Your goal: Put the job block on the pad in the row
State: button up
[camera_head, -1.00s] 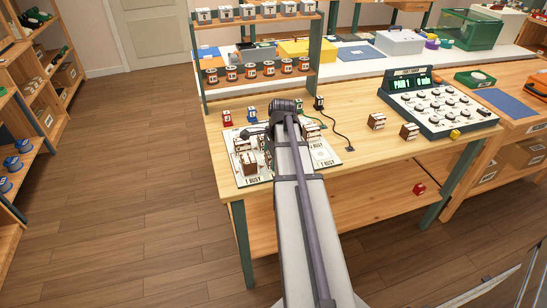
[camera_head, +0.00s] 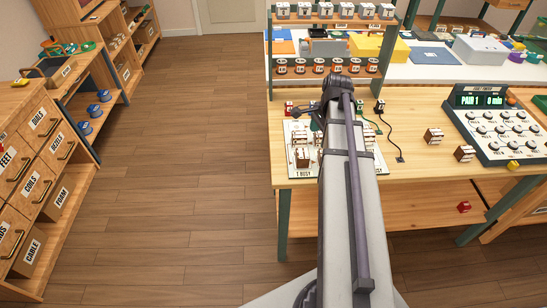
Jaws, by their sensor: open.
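Brown-and-white blocks stand on the white mat (camera_head: 291,165) on the wooden bench; the nearest block (camera_head: 303,157) is by a label reading "1 BUSY". Two similar blocks stand on the bare bench to the right, one farther back (camera_head: 433,135) and one nearer (camera_head: 464,154). I cannot tell which is the job block, and no single pad in the row can be made out. My gripper (camera_head: 316,112) is small and dark at the far end of my arm, above the mat's back part. It is open, with nothing seen in it.
A green console (camera_head: 498,125) reading "PAIR 1" is at the right. Labelled drawers (camera_head: 32,165) stand at the left; the floor between is clear.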

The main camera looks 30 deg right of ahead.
jog(key=s+a+n, duration=0.2)
jog(key=a+n, duration=0.7)
jog(key=a, duration=0.4)
jog(key=s+a+n+h, duration=0.1)
jog(key=s+a+n, duration=0.2)
jog(key=a+n, duration=0.7)
jog(key=a, duration=0.4)
